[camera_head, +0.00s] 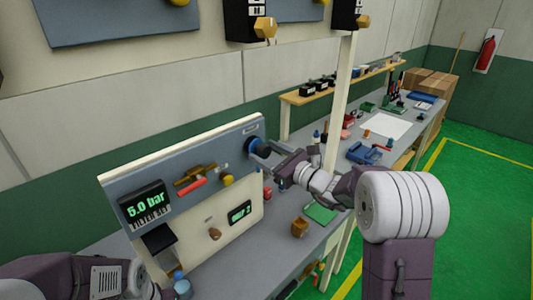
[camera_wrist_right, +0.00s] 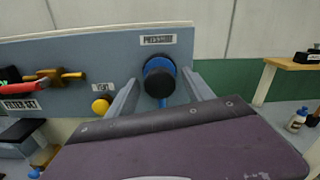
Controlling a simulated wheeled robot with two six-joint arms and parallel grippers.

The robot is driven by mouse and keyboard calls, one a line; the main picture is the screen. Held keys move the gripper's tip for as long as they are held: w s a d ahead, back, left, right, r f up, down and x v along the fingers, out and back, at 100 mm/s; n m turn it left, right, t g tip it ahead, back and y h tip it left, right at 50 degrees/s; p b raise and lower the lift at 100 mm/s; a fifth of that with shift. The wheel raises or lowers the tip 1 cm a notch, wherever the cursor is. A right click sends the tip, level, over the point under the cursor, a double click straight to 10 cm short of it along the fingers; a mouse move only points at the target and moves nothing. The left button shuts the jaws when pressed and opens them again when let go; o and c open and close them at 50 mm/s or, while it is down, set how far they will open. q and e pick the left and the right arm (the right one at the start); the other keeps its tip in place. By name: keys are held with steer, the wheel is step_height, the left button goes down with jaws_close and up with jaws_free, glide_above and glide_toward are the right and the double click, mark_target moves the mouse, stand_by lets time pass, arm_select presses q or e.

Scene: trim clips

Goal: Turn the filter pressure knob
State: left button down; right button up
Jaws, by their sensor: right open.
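The pressure knob (camera_head: 254,146) is a round blue knob with a dark face at the upper right of the grey panel (camera_head: 228,141). In the right wrist view the knob (camera_wrist_right: 159,80) sits below a label too blurred to read surely. My right gripper (camera_head: 262,152) is open at the knob, with one finger on each side of it in the wrist view. I cannot tell whether the fingers touch it. A dark display (camera_head: 143,203) on the panel reads 5.0 bar in green, above a label reading FILTER SET. My left gripper is out of view; only part of that arm shows at lower left.
A brass valve with a red handle (camera_head: 192,185) and a yellow knob (camera_head: 227,180) are left of the blue knob. A small wooden block (camera_head: 299,228) stands on the bench below. A pale post (camera_head: 341,95) rises behind my right arm.

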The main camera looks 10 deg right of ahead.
steer(key=shift+s+d+f, duration=0.1)
steer(key=shift+s+d, duration=0.15)
steer(key=b+v, duration=0.2)
steer(key=v, duration=0.6)
steer(key=shift+s+b, duration=0.15)
steer(key=shift+b, duration=0.25)
